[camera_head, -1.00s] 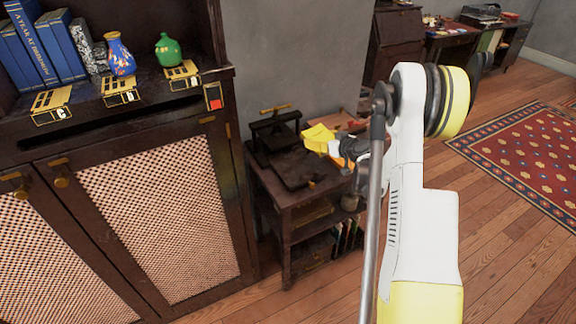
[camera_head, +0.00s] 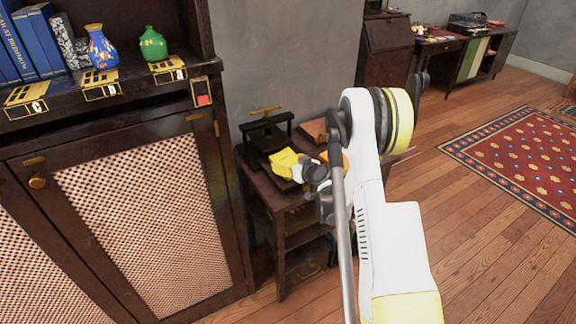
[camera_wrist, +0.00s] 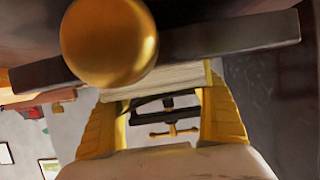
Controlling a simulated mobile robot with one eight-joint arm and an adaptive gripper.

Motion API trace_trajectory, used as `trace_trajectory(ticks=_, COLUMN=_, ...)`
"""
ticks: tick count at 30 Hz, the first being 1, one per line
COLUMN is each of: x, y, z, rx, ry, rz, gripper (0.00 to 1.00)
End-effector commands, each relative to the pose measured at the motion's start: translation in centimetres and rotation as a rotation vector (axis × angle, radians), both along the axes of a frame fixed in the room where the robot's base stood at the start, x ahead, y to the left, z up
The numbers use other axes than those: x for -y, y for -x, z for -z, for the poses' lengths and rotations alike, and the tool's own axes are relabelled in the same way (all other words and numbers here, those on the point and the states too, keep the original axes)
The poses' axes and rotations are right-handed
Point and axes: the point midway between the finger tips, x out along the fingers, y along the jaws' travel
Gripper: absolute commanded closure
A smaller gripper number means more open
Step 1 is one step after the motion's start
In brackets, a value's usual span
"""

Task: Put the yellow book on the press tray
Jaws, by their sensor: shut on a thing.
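My gripper (camera_head: 296,164) is at the low dark side table, over or just in front of the black book press (camera_head: 265,138). In the wrist view its two yellow fingers (camera_wrist: 160,115) are shut on a book (camera_wrist: 158,80), whose pale page edges show between them. In the head view the yellow of the book and the fingers merges, so I cannot separate them. The dark press tray (camera_head: 284,184) is partly hidden behind my gripper; I cannot tell whether the book touches it. The press's brass handle shows upside down in the wrist view.
A large brass ball (camera_wrist: 108,42) and a dark bar are very close in the wrist view. A tall cabinet (camera_head: 150,200) with blue books and two vases stands left of the side table (camera_head: 262,190). An orange item lies behind my arm. Open floor lies right.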

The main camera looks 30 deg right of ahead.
Motion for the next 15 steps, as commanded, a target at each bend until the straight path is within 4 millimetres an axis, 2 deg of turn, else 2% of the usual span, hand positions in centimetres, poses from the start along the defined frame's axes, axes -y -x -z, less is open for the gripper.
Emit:
trace_trajectory(ticks=5, x=0.02, y=0.00, z=0.23, rx=0.000, ry=0.000, rz=0.000, gripper=0.58)
trace_trajectory(ticks=6, x=0.01, y=0.01, z=0.22, rx=0.000, ry=0.000, rz=0.000, gripper=0.14)
trace_trajectory(ticks=7, x=0.01, y=0.00, z=0.22, rx=0.000, ry=0.000, rz=0.000, gripper=0.05)
trace_trajectory(ticks=8, x=0.01, y=0.00, z=0.22, rx=0.000, ry=0.000, rz=0.000, gripper=0.00)
trace_trajectory(ticks=15, x=0.02, y=0.01, z=0.13, rx=0.000, ry=0.000, rz=0.000, gripper=0.00)
